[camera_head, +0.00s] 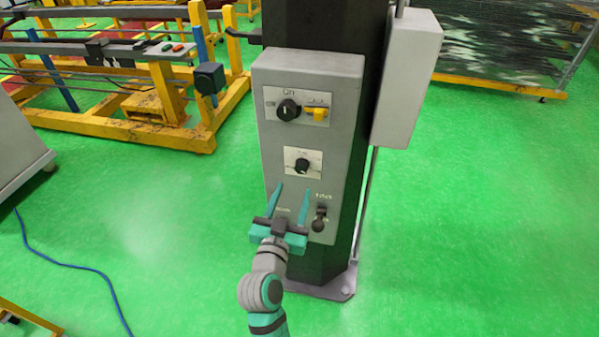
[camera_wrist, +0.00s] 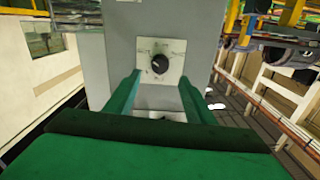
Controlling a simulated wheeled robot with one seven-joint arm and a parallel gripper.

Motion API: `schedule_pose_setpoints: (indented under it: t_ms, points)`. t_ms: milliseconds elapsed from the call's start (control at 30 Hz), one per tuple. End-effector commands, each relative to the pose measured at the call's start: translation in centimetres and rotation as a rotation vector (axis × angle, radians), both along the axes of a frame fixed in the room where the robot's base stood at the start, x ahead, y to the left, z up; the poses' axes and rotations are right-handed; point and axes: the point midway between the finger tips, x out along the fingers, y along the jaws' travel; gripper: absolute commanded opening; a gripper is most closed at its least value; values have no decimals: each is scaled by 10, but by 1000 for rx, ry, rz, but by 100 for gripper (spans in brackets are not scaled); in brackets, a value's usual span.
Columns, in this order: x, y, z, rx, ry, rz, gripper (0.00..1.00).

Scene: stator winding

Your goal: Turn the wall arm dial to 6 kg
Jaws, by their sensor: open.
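The black dial (camera_head: 302,165) sits on a white plate in the middle of a grey control panel (camera_head: 342,85). The dial also shows in the wrist view (camera_wrist: 160,64), above and between my fingers. Its scale marks are too small to read. My gripper (camera_head: 292,188) is open, with two teal fingers pointing up toward the dial from just below it. In the wrist view my gripper (camera_wrist: 158,85) has nothing between its fingers. I cannot tell how far the fingertips are from the panel face.
A larger black knob (camera_head: 288,109) and a yellow switch (camera_head: 318,112) sit above the dial. A black toggle (camera_head: 320,218) is at lower right, close to my gripper. A grey box (camera_head: 408,80) hangs on the column's right. Green floor (camera_head: 450,220) is clear to the right.

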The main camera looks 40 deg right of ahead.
Motion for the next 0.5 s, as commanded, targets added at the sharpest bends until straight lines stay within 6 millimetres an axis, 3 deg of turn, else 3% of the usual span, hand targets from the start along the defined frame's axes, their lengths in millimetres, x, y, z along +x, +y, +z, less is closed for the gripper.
schedule_pose_setpoints:
  t_ms: [300,500]
  points:
    - [37,-43,1,0,-1,-1,49]
    - [53,-61,0,-1,-1,1,49]
